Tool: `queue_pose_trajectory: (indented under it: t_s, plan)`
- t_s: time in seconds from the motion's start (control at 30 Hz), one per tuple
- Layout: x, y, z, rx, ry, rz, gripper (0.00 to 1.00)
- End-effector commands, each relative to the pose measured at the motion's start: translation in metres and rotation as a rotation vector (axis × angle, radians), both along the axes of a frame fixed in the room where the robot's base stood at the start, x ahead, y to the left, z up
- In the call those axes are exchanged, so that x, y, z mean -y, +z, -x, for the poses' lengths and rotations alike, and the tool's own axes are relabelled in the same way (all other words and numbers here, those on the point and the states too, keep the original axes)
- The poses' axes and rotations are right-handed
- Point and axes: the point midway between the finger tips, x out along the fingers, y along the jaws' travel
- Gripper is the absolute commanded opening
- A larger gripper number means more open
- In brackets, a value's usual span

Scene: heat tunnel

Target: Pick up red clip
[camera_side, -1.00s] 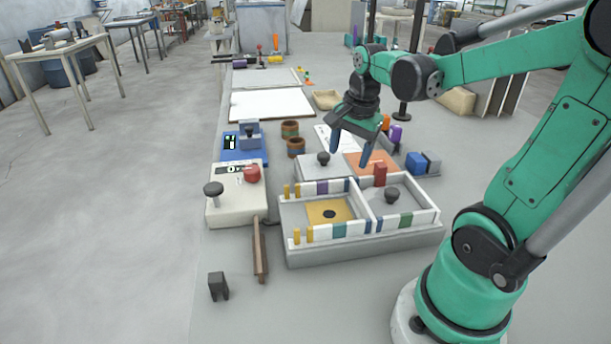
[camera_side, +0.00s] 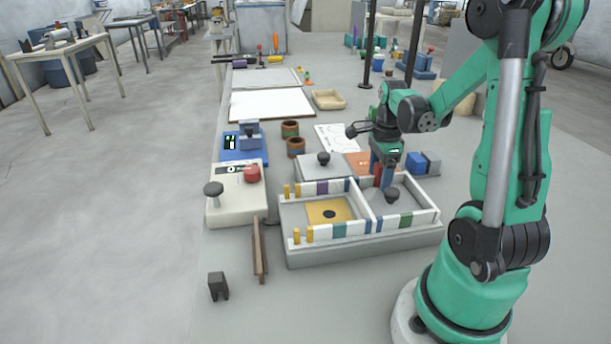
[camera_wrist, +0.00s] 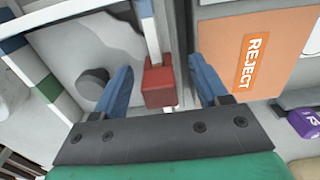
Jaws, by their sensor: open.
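The red clip (camera_wrist: 158,86) is a small block on the pale wall (camera_wrist: 154,40) of the divided tray. In the side view the red clip (camera_side: 377,172) shows as a thin strip at the back wall of the tray's right compartment, partly covered by a blue finger. My gripper (camera_wrist: 161,72) is open, with one blue finger on each side of the clip. Gaps show between the clip and both fingers, wider on the right. In the side view my gripper (camera_side: 383,178) points down at that wall, low over the tray.
The grey tray (camera_side: 365,247) has a black knob (camera_side: 392,195) in its right compartment. An orange REJECT pad (camera_wrist: 272,75) lies just behind the wall. A purple object (camera_wrist: 303,122) is close by at right. Blue and grey blocks (camera_side: 417,162) stand right of my gripper.

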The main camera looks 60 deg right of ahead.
Motion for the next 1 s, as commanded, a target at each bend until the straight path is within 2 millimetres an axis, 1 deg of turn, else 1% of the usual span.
queue_pose_trajectory:
  t_s: [0.17, 0.2, 0.27, 0.3, 0.37, 0.4, 0.43, 0.8, 1.0]
  plan:
    - [0.0, 0.0, 0.0, 0.0, 0.001, 0.0, 0.67]
    - [0.0, 0.0, 0.0, 0.0, 0.001, 0.0, 0.61]
    - [0.0, 0.0, 0.0, 0.0, 0.001, 0.0, 0.44]
    - [0.0, 0.0, 0.0, 0.0, 0.001, 0.0, 0.33]
    - [0.0, 0.0, 0.0, 0.0, 0.001, 0.0, 0.16]
    - [0.0, 0.0, 0.0, 0.0, 0.001, 0.0, 0.05]
    - [0.0, 0.0, 0.0, 0.0, 0.001, 0.0, 0.0]
    - [0.0, 0.001, 0.0, 0.0, 0.001, 0.0, 0.0]
    - [0.0, 0.01, 0.0, 0.001, 0.001, 0.001, 0.0]
